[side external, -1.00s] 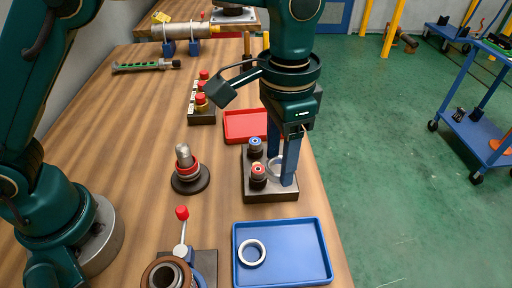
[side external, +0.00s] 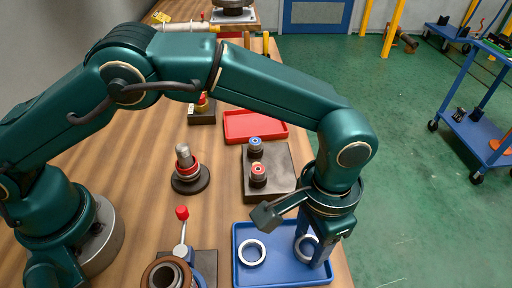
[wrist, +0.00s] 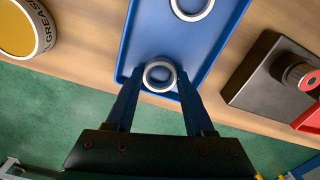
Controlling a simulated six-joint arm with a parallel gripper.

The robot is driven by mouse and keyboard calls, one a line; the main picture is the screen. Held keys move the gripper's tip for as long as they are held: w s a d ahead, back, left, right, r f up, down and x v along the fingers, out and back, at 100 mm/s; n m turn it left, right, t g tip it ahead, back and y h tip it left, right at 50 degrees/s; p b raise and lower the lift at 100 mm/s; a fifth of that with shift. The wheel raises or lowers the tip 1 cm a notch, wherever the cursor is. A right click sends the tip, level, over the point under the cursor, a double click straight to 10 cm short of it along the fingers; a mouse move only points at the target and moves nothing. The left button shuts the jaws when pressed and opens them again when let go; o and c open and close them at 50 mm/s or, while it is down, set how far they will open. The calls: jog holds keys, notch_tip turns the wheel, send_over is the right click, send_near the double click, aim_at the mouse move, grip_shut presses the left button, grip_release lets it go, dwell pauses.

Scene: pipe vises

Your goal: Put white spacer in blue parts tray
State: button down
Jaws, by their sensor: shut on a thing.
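My gripper (side external: 311,254) points down over the right part of the blue parts tray (side external: 284,280), its fingers shut on a white spacer (side external: 302,243), a pale ring. In the wrist view the held spacer (wrist: 147,76) sits between the two blue fingertips, near one edge of the tray (wrist: 165,42). I cannot tell whether it touches the tray floor. A second white ring (side external: 241,252) lies flat in the left part of the tray, apart from my gripper.
A dark block (side external: 283,170) with red and blue capped posts stands behind the tray, with a red tray (side external: 236,125) beyond. A red-knobbed vise (side external: 182,213) stands left. A yellow tin (wrist: 17,30) shows in the wrist view.

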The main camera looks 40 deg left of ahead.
jog(key=shift+c, duration=1.4)
grip_release()
jog(key=shift+f, duration=0.1)
